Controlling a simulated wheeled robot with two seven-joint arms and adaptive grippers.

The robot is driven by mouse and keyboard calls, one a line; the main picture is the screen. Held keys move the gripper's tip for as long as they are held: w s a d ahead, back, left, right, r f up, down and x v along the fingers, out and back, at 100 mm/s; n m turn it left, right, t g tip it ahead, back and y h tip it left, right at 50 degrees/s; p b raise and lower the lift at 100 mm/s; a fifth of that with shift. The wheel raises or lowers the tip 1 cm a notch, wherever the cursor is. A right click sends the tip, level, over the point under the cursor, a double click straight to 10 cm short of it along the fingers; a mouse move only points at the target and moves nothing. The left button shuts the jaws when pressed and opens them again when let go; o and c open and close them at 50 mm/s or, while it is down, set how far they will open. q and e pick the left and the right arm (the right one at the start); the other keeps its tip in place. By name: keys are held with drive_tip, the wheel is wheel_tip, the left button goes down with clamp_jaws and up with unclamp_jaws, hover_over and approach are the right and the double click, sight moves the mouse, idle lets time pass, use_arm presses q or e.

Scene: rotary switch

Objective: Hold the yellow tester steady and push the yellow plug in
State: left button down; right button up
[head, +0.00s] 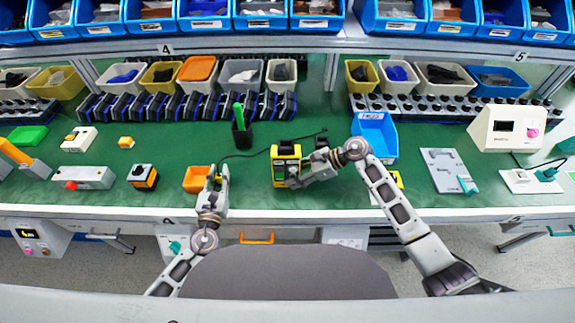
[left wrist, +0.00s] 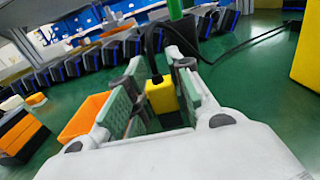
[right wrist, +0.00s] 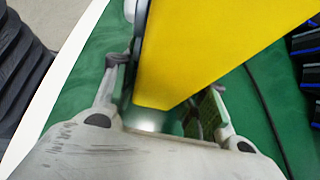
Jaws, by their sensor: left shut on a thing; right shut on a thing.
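The yellow tester (head: 284,150) stands on the green bench near the front edge, right of centre. My right gripper (head: 296,177) is shut on its right side; the tester's yellow body (right wrist: 200,45) fills much of the right wrist view between the fingers. My left gripper (head: 218,176) is shut on the yellow plug (left wrist: 162,97), left of the tester and apart from it. A black cable (left wrist: 150,50) rises from the plug. The plug is hard to make out in the head view, and the tester's socket is not clearly visible.
An orange bin (head: 197,180) stands directly left of my left gripper. A black holder with a green pen (head: 240,122) stands behind the gap between the grippers. A blue tray (head: 375,133) lies behind my right arm. Green bench shows between plug and tester.

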idle(0.8)
use_arm(q)
drive_tip(key=w+d+r, duration=0.2)
drive_tip(key=d+r, duration=1.9)
drive_tip(key=r, duration=0.3)
drive_tip(key=shift+w+r, duration=0.3)
drive_tip(key=shift+w, duration=0.05)
drive_tip(key=shift+f, duration=2.9)
drive_tip(key=shift+s+f, duration=0.1)
drive_tip(key=shift+f, duration=1.2)
